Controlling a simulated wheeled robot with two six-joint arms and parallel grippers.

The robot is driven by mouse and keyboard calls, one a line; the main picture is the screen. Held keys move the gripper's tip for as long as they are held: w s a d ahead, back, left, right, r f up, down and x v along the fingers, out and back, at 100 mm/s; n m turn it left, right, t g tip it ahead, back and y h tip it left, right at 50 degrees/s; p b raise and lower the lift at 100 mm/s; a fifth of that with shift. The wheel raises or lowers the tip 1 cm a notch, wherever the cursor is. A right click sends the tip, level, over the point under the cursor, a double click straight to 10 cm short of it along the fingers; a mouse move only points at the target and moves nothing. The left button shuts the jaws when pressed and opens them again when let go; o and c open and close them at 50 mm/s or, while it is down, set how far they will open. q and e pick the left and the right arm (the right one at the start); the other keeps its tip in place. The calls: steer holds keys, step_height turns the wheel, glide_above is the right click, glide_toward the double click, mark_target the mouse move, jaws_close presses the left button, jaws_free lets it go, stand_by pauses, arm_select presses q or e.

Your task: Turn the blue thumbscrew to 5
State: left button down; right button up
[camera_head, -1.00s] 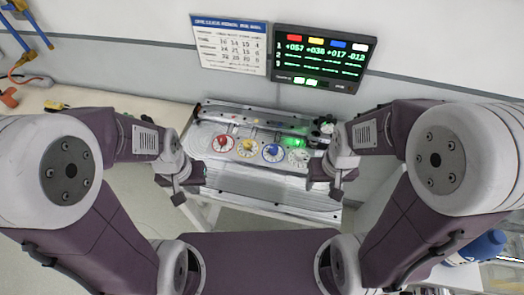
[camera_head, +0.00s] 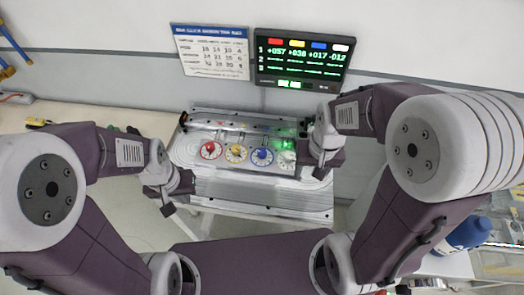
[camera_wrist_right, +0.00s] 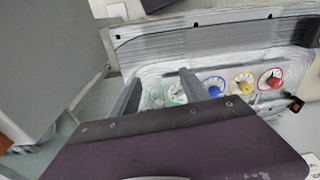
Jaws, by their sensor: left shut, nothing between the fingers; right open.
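The blue thumbscrew (camera_head: 262,154) stands on a white dial in the row on the metal fixture (camera_head: 262,196). It also shows in the right wrist view (camera_wrist_right: 215,91), right of the fingers. The display (camera_head: 302,59) reads +017 under its blue marker. My right gripper (camera_head: 321,170) is open and empty over the right end of the fixture; in the right wrist view its fingers (camera_wrist_right: 160,90) stand apart near the white dial (camera_wrist_right: 176,96). My left gripper (camera_head: 168,207) is shut and empty, left of the fixture. The blue dial's setting is too small to read.
A red thumbscrew (camera_head: 208,150) and a yellow thumbscrew (camera_head: 236,152) stand left of the blue one. A printed chart (camera_head: 211,53) hangs beside the display on the wall. A blue bottle (camera_head: 466,236) stands at the far right. The fixture's front is clear.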

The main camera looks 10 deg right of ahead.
steer(key=w+a+r, duration=0.2)
steer(key=w+r, duration=0.1)
steer(key=w, duration=0.6)
steer(key=g, duration=0.1)
glide_above(262, 152)
steer(key=shift+n, duration=0.3)
step_height(262, 152, down, 7)
steer(key=shift+f+p, duration=0.1)
steer(key=shift+p, duration=0.35)
steer(key=shift+s+f, duration=0.1)
steer(key=shift+f, duration=0.05)
step_height(262, 152, down, 9)
steer(key=shift+r+p, duration=0.2)
steer(key=shift+p, duration=0.75)
jaws_close()
